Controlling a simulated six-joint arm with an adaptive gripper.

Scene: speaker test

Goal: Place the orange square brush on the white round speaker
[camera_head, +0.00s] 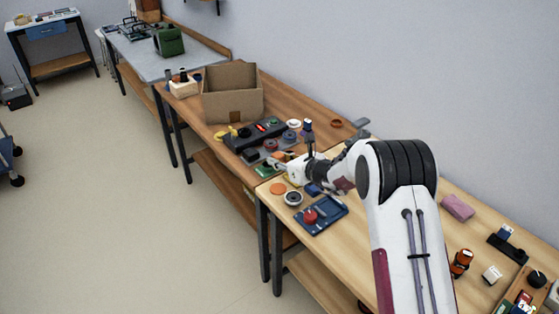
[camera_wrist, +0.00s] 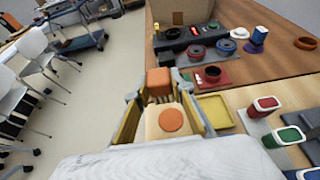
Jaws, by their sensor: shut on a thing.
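My gripper (camera_head: 284,170) is above the near left corner of the light wooden table. In the wrist view, its two fingers (camera_wrist: 160,90) are shut on an orange square brush (camera_wrist: 158,78), with paler material beneath its orange top. A flat orange disc (camera_wrist: 172,120) shows between the fingers, apparently on the table; it also shows in the head view (camera_head: 277,188). A round white-rimmed piece with a dark centre (camera_head: 293,198), possibly the white round speaker, lies beside the disc in the head view. I cannot make it out in the wrist view.
A blue tray (camera_head: 333,211) with a red round part (camera_head: 310,216) stands close by. A dark device with knobs (camera_head: 255,134) and an open cardboard box (camera_head: 232,92) are on the farther bench. A yellow square tray (camera_wrist: 215,111) is right of my fingers.

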